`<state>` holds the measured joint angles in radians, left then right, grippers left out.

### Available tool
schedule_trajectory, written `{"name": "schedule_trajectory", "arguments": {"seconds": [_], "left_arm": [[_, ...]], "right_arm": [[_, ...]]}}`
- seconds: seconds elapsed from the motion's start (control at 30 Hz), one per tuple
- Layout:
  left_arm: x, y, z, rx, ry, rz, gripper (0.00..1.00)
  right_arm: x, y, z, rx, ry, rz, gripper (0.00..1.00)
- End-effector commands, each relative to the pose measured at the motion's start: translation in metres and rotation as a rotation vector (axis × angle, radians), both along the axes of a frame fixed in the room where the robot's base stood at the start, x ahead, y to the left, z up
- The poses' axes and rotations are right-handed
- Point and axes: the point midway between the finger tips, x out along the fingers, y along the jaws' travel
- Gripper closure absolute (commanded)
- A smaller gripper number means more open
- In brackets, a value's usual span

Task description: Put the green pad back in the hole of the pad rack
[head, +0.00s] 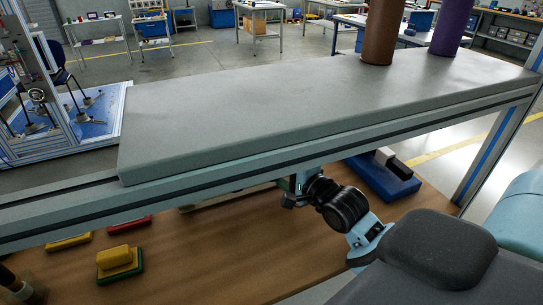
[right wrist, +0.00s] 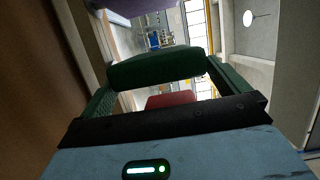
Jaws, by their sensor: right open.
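In the right wrist view a dark green pad (right wrist: 157,68) with rounded edges spans the gap near the fingertips of my right gripper (right wrist: 158,80). That gripper is open, and I cannot tell whether its fingers touch the pad. In the head view my right arm reaches under the grey shelf beam, and its gripper end is mostly hidden behind the beam. No pad rack with a clear hole can be made out; the beam covers part of the wooden table. My left gripper is not recognisable in either view.
The long grey shelf (head: 300,100) overhangs the wooden table (head: 200,265). A yellow block on a green base (head: 118,262) and a red piece (head: 130,223) lie at left. A blue block (head: 383,180) lies right of my arm. Brown (head: 379,40) and purple (head: 452,28) cylinders stand on the shelf.

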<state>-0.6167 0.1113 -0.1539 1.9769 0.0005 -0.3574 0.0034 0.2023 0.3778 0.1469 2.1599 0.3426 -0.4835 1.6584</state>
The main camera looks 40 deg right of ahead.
Motion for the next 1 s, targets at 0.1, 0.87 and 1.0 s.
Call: {"name": "schedule_trajectory", "arguments": {"seconds": [0.1,0.87,1.0], "left_arm": [[0.0,0.0,-0.001,0.001,0.0,-0.001,0.51],[0.008,0.0,0.002,0.0,-0.015,-0.001,0.51],[0.008,0.0,0.002,0.0,-0.015,-0.001,0.51]], "right_arm": [[-0.02,-0.001,-0.001,0.001,0.002,0.0,0.0],[-0.044,-0.003,0.001,0.0,-0.002,-0.001,0.0],[-0.044,-0.003,0.001,0.0,-0.002,-0.001,0.0]]}}
